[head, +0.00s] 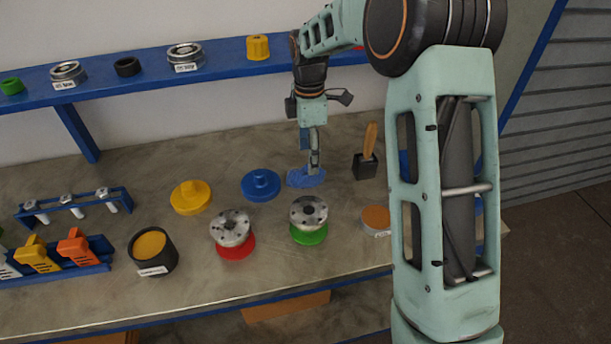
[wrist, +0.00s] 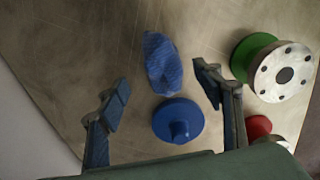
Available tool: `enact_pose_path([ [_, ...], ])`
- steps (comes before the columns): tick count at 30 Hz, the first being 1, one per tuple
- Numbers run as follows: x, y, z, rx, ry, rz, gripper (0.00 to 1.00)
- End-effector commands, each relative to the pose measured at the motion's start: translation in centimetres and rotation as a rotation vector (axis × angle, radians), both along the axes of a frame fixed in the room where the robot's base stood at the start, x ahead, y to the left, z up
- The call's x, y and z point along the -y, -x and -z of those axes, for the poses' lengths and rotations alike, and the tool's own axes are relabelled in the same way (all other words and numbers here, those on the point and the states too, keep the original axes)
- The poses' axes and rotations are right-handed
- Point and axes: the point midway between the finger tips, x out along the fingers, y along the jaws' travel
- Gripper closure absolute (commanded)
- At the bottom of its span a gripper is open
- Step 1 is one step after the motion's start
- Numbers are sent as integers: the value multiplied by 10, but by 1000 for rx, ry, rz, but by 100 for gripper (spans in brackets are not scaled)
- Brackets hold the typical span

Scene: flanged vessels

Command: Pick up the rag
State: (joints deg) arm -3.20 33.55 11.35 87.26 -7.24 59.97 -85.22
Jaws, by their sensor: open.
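The rag (head: 305,178) is a small crumpled blue cloth lying on the workbench, just right of a blue knobbed cap (head: 261,184). My gripper (head: 314,168) is over the rag in the head view and hides part of it. In the wrist view the rag (wrist: 162,63) lies beyond the fingertips, between their lines. My gripper (wrist: 163,88) is open and empty there, with a finger on each side. The blue cap (wrist: 179,121) shows between the fingers, close to the rag. I cannot tell the exact height of the fingertips above the bench.
A black holder (head: 366,168) with a wooden-handled tool stands right of the rag. A yellow cap (head: 190,197) and flanged vessels on red (head: 232,230) and green (head: 309,215) caps stand nearby. A blue shelf (head: 220,70) runs behind. Bare bench lies behind the rag.

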Motion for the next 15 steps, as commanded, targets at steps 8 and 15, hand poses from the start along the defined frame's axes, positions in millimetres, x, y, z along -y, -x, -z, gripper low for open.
enact_pose_path([
  [8, -7, 6, 30, -4, 1, -1, 39],
  [15, -8, 6, 55, 0, -1, 2, 39],
])
